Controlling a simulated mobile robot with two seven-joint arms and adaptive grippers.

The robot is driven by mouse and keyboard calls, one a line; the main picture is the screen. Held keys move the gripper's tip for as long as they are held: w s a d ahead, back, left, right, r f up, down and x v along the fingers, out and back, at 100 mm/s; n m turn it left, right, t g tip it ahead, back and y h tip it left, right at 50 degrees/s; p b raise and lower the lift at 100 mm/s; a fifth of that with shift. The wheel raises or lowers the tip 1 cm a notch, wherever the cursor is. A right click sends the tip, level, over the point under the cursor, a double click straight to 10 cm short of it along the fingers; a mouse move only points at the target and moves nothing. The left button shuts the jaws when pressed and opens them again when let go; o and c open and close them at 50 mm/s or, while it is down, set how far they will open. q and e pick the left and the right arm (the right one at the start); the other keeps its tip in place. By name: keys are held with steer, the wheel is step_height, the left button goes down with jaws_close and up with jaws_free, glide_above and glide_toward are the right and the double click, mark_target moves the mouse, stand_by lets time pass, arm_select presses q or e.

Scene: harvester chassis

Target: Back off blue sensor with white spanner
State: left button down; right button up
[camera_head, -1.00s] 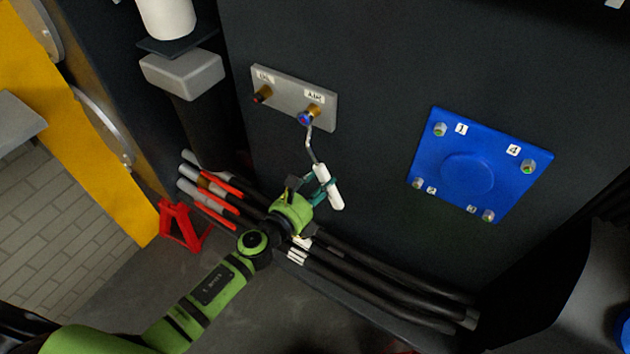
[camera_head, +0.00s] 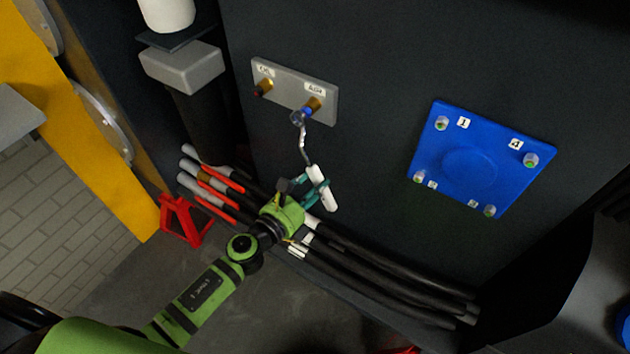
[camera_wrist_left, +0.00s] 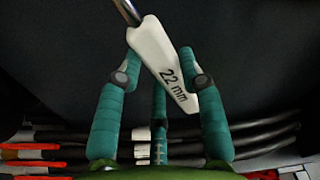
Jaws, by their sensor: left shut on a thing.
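The blue sensor (camera_head: 308,111) sits on the brass fitting at the right end of a small grey plate (camera_head: 290,84). The white spanner (camera_head: 322,188) has a white handle and a thin metal shaft reaching up to the sensor. Its head is right at the sensor, slightly left and below; I cannot tell whether it is around it or just beside it. My left gripper (camera_head: 316,187) is shut on the handle. In the left wrist view, the handle (camera_wrist_left: 160,55) reads "22 mm" and lies tilted between the teal fingers (camera_wrist_left: 161,75). My right gripper is not in view.
A blue panel with bolts (camera_head: 470,165) is on the wall to the right. Dark pipes (camera_head: 380,270) run below my gripper. A red stand (camera_head: 183,220) is on the floor at left.

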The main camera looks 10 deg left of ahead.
arm_select(q)
steer(key=b+v, duration=0.2)
steer(key=v, duration=0.6)
steer(key=shift+d+f, duration=0.15)
steer(key=shift+f, duration=0.15)
steer(key=shift+s+r, duration=0.1)
steer(key=shift+s, duration=0.05)
stand_by(1.2)
